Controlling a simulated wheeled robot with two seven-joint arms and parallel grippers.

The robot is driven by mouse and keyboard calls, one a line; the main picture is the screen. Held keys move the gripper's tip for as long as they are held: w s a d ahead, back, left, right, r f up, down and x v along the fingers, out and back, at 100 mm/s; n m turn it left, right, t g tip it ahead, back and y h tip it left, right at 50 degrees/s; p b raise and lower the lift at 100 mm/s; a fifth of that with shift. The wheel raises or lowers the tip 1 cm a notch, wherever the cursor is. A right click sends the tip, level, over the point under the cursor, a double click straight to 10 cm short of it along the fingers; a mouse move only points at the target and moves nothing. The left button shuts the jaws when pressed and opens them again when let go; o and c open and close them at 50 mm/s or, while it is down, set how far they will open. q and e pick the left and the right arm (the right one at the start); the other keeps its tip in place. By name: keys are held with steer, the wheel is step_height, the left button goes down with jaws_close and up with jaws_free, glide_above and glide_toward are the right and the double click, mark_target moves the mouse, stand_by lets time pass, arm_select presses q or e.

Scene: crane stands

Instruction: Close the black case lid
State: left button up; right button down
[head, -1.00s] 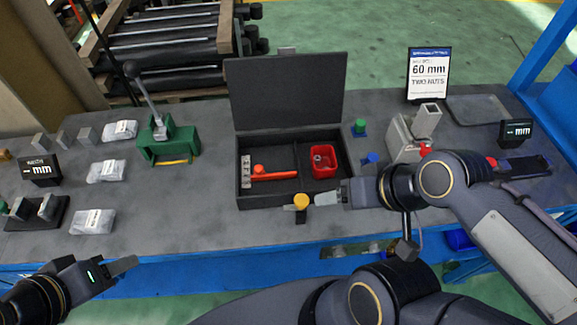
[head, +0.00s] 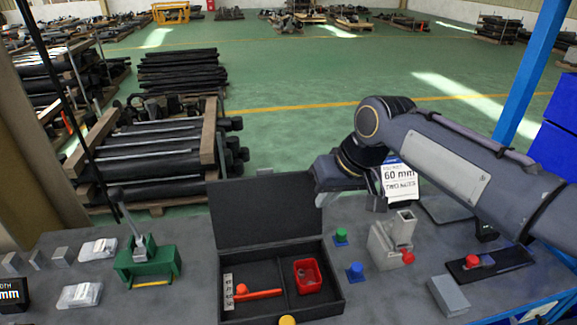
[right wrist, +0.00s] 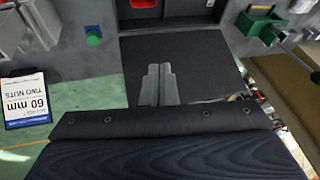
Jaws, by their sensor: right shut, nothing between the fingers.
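The black case (head: 338,288) sits open on the table. Its lid (head: 262,212) stands up at the back edge, leaning slightly backward. Inside are an orange-red tool (head: 258,294), a slotted grey piece (head: 228,290) and a red bin (head: 307,277). My right gripper (head: 324,198) is at the lid's upper right edge, reaching in from behind. In the right wrist view my right gripper (right wrist: 160,70) is shut and empty, in front of the dark lid panel (right wrist: 205,68). I cannot tell whether it touches the lid. My left gripper is out of view.
Right of the case are a green knob (head: 341,235), a blue knob (head: 355,271), a grey fixture (head: 385,250) and a grey block (head: 448,296). A 60 mm sign (head: 400,182) is partly behind my arm. A green clamp stand (head: 147,263) is at left.

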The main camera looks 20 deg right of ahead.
steer(key=w+d+r+m+g+h+p, duration=0.1)
steer(key=w+r, duration=0.1)
steer(key=w, duration=0.8)
steer(key=w+d+r+h, duration=0.1)
steer(key=w+r+h, duration=0.1)
steer(key=w, duration=0.8)
steer(key=w+a+x, duration=0.1)
steer(key=x, duration=0.9)
steer(key=s, duration=0.4)
steer(key=shift+s+a+p, duration=0.1)
steer(key=shift+a+p, duration=0.2)
steer(key=shift+p, duration=0.05)
